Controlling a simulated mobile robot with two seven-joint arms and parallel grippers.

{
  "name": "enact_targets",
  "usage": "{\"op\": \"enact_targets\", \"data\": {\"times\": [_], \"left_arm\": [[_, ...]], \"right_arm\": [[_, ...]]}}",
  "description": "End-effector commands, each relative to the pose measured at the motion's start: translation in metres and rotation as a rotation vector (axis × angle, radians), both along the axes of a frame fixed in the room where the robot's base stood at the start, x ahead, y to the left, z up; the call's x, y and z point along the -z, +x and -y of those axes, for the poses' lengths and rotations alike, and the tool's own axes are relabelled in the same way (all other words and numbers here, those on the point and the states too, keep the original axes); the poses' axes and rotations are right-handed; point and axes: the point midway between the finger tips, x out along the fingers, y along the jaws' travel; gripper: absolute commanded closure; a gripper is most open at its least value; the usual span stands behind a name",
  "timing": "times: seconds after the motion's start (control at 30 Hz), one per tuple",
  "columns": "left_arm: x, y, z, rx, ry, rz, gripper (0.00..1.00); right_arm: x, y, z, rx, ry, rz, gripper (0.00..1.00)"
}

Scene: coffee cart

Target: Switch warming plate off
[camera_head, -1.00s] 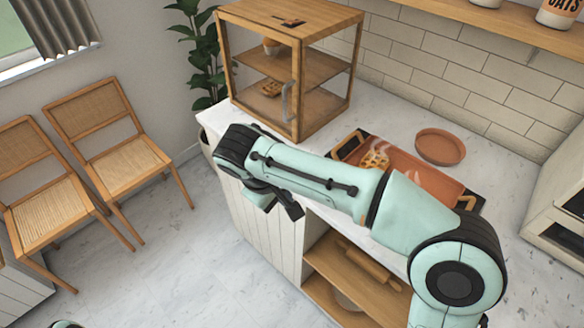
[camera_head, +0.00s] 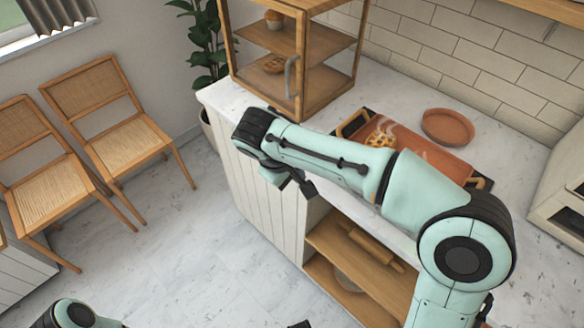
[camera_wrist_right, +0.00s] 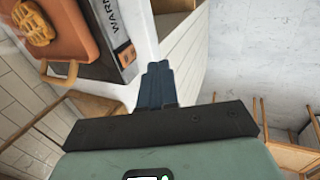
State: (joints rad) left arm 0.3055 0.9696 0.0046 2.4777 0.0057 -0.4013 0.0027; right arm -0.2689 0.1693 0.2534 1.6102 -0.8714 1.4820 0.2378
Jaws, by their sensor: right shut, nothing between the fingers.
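The warming plate is a dark slab on the counter, mostly under an orange tray (camera_head: 430,153); my right arm hides part of both in the head view. In the right wrist view the plate's grey front strip (camera_wrist_right: 108,22) carries lettering starting "WAR". A small orange-brown piece (camera_wrist_right: 125,55) sits at the strip's end; I cannot tell whether it is the switch or its position. My right gripper (camera_head: 307,189) is shut and empty, out past the counter's front edge. Its closed fingers (camera_wrist_right: 157,82) are near that strip in the picture, apparently not touching.
A lattice-topped pastry (camera_head: 380,138) lies on the tray. A round terracotta dish (camera_head: 447,127) is behind it. A wooden display cabinet (camera_head: 330,95) stands left on the counter. Open shelves with a rolling pin (camera_head: 372,243) are below. Floor and chairs (camera_head: 130,140) lie left.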

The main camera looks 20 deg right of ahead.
Motion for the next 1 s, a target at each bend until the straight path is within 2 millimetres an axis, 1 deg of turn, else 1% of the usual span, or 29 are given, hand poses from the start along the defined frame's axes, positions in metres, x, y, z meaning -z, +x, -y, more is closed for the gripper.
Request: {"op": "enact_targets", "data": {"times": [0.03,0.17,0.3,0.43,0.57,0.87,1.0], "left_arm": [[0.003,0.001,0.000,0.000,0.000,0.003,0.57],[0.007,0.003,0.000,-0.002,0.002,0.011,0.57],[0.004,0.003,0.000,-0.001,0.002,0.010,0.57],[0.004,0.002,0.000,-0.001,0.001,0.008,0.57],[0.004,0.002,0.000,-0.001,0.001,0.007,0.57],[0.004,0.002,0.000,-0.001,0.001,0.007,0.57],[-0.006,-0.001,0.001,0.002,-0.002,-0.003,0.57]], "right_arm": [[0.013,0.001,0.005,0.002,-0.001,-0.003,1.00],[0.036,0.005,0.015,0.002,-0.001,-0.003,1.00],[0.030,0.015,0.036,0.005,0.001,0.002,1.00],[0.028,0.019,0.046,0.000,0.001,0.001,1.00],[0.028,0.021,0.050,0.000,0.001,0.001,1.00],[0.028,0.021,0.051,0.000,0.001,0.000,1.00],[0.022,0.024,0.059,0.001,0.003,-0.002,1.00]]}}
